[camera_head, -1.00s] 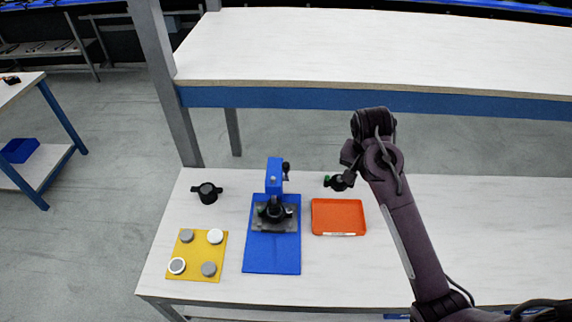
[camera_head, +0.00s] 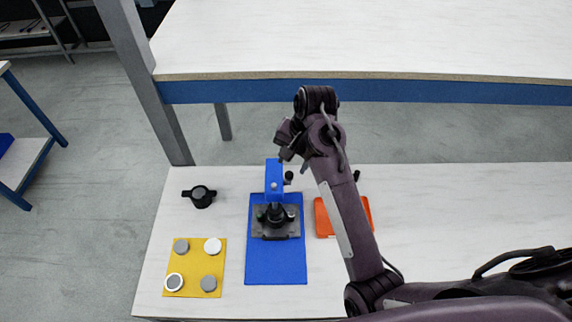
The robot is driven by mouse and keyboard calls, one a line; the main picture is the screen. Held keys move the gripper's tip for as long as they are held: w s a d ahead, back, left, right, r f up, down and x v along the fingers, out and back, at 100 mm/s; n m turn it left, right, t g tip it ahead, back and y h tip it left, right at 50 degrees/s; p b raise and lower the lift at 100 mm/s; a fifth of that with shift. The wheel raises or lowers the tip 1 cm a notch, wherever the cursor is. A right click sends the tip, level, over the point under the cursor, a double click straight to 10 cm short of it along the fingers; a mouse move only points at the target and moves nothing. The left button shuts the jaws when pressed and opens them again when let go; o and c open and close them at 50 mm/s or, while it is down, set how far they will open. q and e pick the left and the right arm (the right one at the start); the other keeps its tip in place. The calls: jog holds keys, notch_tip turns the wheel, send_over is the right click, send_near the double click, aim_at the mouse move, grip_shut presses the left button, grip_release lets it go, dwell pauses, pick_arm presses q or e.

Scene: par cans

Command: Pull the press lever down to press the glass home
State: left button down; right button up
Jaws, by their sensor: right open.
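The press (camera_head: 274,180) is a blue upright post on a blue base board (camera_head: 276,265). Its lever (camera_head: 289,178) shows as a short dark handle with a black knob at the right of the post's top. A black round can (camera_head: 276,214) sits on the grey plate under the press head; the glass cannot be told apart there. My right gripper (camera_head: 285,153) is open and empty, just above and beside the lever knob, apparently not touching it. My left gripper is out of view.
An orange tray (camera_head: 323,220) lies right of the press, partly behind my right arm. A dark item (camera_head: 357,175) shows behind the arm. A raised shelf (camera_head: 400,90) spans behind.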

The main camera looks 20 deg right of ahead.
aim_at(290, 174)
jog(key=x, duration=0.1)
jog(key=p+x, duration=0.1)
jog(key=x, duration=0.1)
jog(key=s+x, duration=0.1)
jog(key=shift+w+a+f+p, duration=0.1)
jog(key=shift+a+f+p, duration=0.05)
jog(key=shift+f+p, duration=0.2)
jog(key=shift+x, duration=0.8)
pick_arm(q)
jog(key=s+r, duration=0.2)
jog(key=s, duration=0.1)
pick_arm(e)
jog(key=shift+w, duration=0.15)
grip_shut()
